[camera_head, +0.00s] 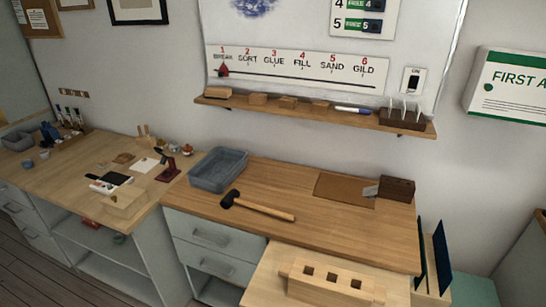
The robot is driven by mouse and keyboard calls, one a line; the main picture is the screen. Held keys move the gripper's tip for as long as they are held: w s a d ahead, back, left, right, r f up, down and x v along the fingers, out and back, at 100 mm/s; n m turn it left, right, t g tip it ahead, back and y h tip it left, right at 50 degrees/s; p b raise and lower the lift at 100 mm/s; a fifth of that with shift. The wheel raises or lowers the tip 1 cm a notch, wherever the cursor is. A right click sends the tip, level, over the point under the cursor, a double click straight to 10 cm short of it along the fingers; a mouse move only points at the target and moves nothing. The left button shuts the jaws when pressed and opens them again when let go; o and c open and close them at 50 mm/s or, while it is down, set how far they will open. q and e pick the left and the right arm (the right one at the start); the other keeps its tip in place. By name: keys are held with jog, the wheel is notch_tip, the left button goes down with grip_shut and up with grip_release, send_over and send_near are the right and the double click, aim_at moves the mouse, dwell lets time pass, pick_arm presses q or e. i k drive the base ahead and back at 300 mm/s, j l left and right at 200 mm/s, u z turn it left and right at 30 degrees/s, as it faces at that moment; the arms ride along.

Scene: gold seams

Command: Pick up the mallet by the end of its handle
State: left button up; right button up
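The mallet (262,208) lies on the wooden worktop of the middle bench. Its black head (230,199) is at the left, and its light wooden handle runs right and slightly toward the front edge. The handle's end (292,218) is at the right, with bare wood around it. Neither of my grippers shows in the head view.
A grey tub (218,169) stands behind the mallet's head. A brown mat (344,190) and a dark wooden block (397,188) lie at the back right. A wooden rack with square holes (333,280) stands in front. A shelf (315,115) is on the wall.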

aim_at(233, 196)
jog(key=i+l+u, duration=0.1)
jog(key=l, duration=0.3)
jog(key=i+l+u, duration=0.15)
jog(key=l, duration=0.3)
jog(key=i+l+u, duration=0.1)
jog(key=l, duration=0.3)
jog(key=i+l+u, duration=0.15)
jog(key=l, duration=0.3)
jog(key=k, duration=0.05)
